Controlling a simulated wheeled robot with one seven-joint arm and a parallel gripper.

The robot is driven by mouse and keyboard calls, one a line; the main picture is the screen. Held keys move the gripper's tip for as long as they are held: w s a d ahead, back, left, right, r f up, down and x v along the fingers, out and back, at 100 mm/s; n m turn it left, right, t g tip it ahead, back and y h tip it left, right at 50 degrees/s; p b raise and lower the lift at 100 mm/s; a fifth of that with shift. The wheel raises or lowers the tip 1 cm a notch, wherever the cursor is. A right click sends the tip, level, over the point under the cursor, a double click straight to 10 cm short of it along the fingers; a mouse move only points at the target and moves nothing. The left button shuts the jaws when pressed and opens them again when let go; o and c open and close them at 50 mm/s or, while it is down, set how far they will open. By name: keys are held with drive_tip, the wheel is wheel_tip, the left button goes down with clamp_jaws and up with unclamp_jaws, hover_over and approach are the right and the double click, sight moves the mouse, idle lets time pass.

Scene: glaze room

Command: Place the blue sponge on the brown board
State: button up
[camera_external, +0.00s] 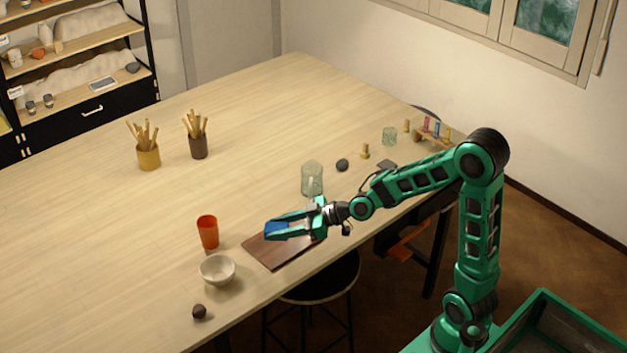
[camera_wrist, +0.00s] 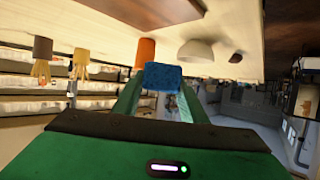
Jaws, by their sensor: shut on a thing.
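The blue sponge (camera_external: 275,229) is held between the fingertips of my green gripper (camera_external: 277,230), over the brown board (camera_external: 270,252). The board lies flat near the table's front edge, partly covered from view by my gripper. In the wrist view the blue sponge (camera_wrist: 162,76) sits between the two green fingers of my gripper (camera_wrist: 160,86), and the brown board (camera_wrist: 145,12) shows at the top of the upside-down picture. I cannot tell exactly how high the sponge is above the board.
An orange cup (camera_external: 208,232) and a white bowl (camera_external: 217,270) stand left of the board. A dark ball (camera_external: 199,312) lies near the front edge. A clear glass jar (camera_external: 312,178) stands behind the gripper. The table's left middle is clear.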

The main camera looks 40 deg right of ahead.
sight(285, 222)
drive_tip(key=w+d+f, duration=0.1)
drive_tip(key=d, duration=0.1)
drive_tip(key=w+d+f, duration=0.1)
drive_tip(key=w+f, duration=0.1)
drive_tip(key=w+d+f, duration=0.1)
drive_tip(key=d, duration=0.1)
drive_tip(key=shift+w+d+f, duration=0.25)
drive_tip(key=shift+w+d, duration=0.1)
drive_tip(key=shift+w, duration=0.05)
drive_tip(key=shift+f, duration=2)
drive_tip(key=shift+f, duration=0.1)
drive_tip(key=o, duration=1)
drive_tip(key=shift+d+r, duration=0.1)
drive_tip(key=shift+r, duration=0.1)
drive_tip(key=v, duration=1.1)
drive_tip(key=shift+s+d, duration=0.25)
drive_tip(key=shift+s, duration=0.15)
